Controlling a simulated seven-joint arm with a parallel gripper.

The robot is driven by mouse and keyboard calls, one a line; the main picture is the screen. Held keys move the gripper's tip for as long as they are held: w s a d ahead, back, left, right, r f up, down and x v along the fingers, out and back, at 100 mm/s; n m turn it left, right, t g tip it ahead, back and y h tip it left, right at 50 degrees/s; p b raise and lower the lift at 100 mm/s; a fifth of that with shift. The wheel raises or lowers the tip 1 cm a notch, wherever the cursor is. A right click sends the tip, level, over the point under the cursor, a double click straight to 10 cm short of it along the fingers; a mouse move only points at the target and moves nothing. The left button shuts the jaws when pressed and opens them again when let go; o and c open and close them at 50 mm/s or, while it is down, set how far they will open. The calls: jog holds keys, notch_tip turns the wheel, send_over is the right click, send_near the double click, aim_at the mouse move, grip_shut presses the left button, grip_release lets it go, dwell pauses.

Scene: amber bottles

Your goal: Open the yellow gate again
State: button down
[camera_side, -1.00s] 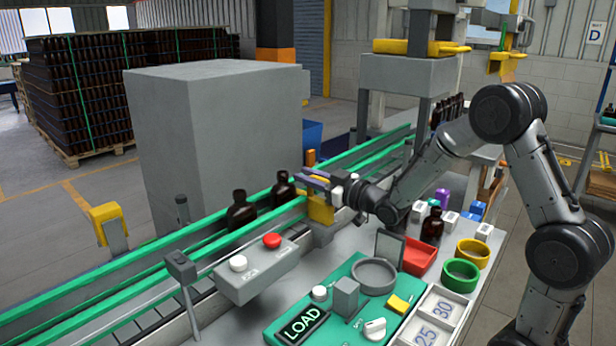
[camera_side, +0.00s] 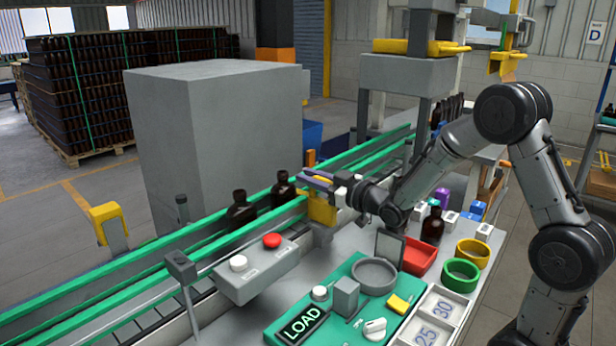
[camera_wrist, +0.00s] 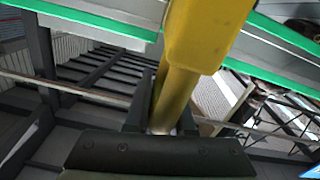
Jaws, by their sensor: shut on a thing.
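The yellow gate (camera_side: 322,211) is at the near rail of the conveyor, right of the two amber bottles on the belt. In the side view my gripper (camera_side: 318,182) is at its top and covers part of it. In the wrist view a yellow bar of the gate (camera_wrist: 177,95) runs down between my fingers, and its wider yellow part lies over the green-edged rail. My gripper (camera_wrist: 162,118) is shut on this bar. I cannot tell from these views how far the gate is swung across the belt.
Two amber bottles (camera_side: 241,211) (camera_side: 283,189) stand upright on the conveyor, left of the gate. A control box with a white button (camera_side: 238,263) and a red button (camera_side: 272,241) is in front of the rail. A big grey block (camera_side: 215,150) stands behind the conveyor.

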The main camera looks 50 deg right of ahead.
jog(key=s, duration=0.6)
jog(key=shift+d, duration=0.25)
jog(key=c, duration=0.8)
grip_release()
jog(key=shift+a, duration=0.1)
jog(key=s, duration=1.3)
jog(key=shift+s, duration=0.35)
jog(key=shift+a, duration=0.2)
